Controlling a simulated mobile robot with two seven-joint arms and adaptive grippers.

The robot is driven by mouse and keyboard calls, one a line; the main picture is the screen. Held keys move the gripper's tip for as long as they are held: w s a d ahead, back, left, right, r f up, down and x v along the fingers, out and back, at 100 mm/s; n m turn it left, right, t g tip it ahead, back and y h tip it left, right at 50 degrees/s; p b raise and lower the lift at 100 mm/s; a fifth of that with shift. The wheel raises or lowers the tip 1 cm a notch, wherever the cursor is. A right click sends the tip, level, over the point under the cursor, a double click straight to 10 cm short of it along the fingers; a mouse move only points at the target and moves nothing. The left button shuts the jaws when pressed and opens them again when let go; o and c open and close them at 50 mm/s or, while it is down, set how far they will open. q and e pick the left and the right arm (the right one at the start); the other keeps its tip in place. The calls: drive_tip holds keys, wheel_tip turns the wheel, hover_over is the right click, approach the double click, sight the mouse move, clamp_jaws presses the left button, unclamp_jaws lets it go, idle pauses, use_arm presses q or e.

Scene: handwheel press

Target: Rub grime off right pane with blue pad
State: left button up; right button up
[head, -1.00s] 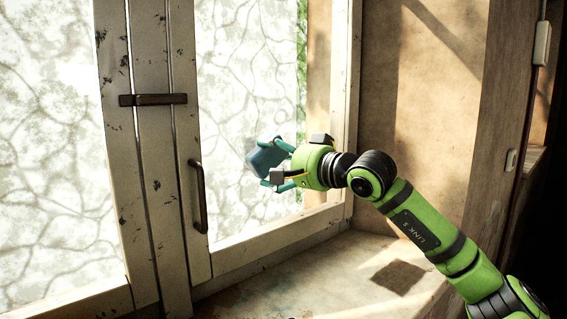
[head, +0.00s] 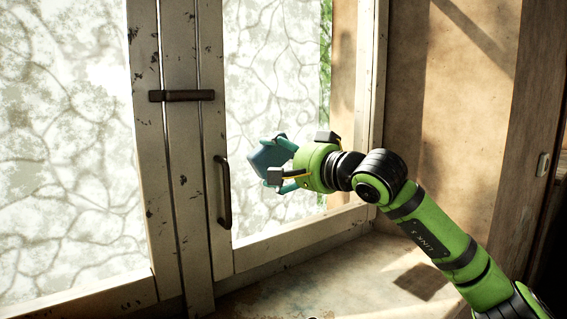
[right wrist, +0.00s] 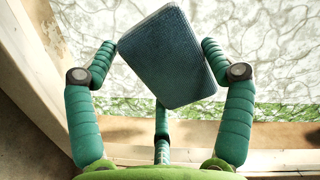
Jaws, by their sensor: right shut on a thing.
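My right gripper (head: 283,163) is shut on the blue pad (head: 268,154), with its fingers around the pad's edges. The pad also shows in the right wrist view (right wrist: 168,58), tilted between the green fingers, with its broad face in view. The right pane (head: 268,60) is behind the pad and looks clouded with pale, crackled grime over most of it. A clearer strip with green and brown shows along its right edge. I cannot tell whether the pad touches the glass. My left gripper is not in view.
The left pane (head: 65,130) is also clouded. A dark handle (head: 225,192) and a latch bar (head: 182,95) stick out from the wooden frame left of the pad. The sill (head: 320,285) below is bare. A plain wall (head: 465,130) stands at the right.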

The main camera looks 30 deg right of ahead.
sight(345, 149)
drive_tip(key=shift+w+d, duration=0.15)
drive_tip(key=shift+d, duration=0.75)
drive_tip(key=shift+w+d+r+p, duration=0.1)
drive_tip(key=shift+w+d+p, duration=0.65)
drive_tip(key=shift+d, duration=2.85)
drive_tip(key=shift+w+d+p, duration=0.25)
drive_tip(key=shift+d+p, duration=0.95)
drive_tip(key=shift+d, duration=2.4)
drive_tip(key=shift+w+d+r+p, duration=0.1)
drive_tip(key=shift+w+d+p, duration=0.65)
drive_tip(key=shift+d, duration=2.85)
drive_tip(key=shift+s+d+f+p, duration=0.2)
drive_tip(key=shift+d+p, duration=0.15)
drive_tip(key=shift+d, duration=0.15)
drive_tip(key=shift+s+a+f+b, duration=0.15)
drive_tip(key=shift+a+f+b, duration=0.05)
drive_tip(key=shift+a+b, duration=0.55)
drive_tip(key=shift+s+a+r+b, duration=0.1)
drive_tip(key=shift+s+a+b, duration=0.5)
drive_tip(key=shift+a, duration=3.25)
drive_tip(key=shift+s+a+r+b, duration=0.1)
drive_tip(key=shift+s+a+b, duration=0.5)
drive_tip(key=shift+a, duration=3.2)
drive_tip(key=shift+s+a+b, duration=0.35)
drive_tip(key=shift+a+b, duration=0.5)
drive_tip(key=shift+a, duration=3)
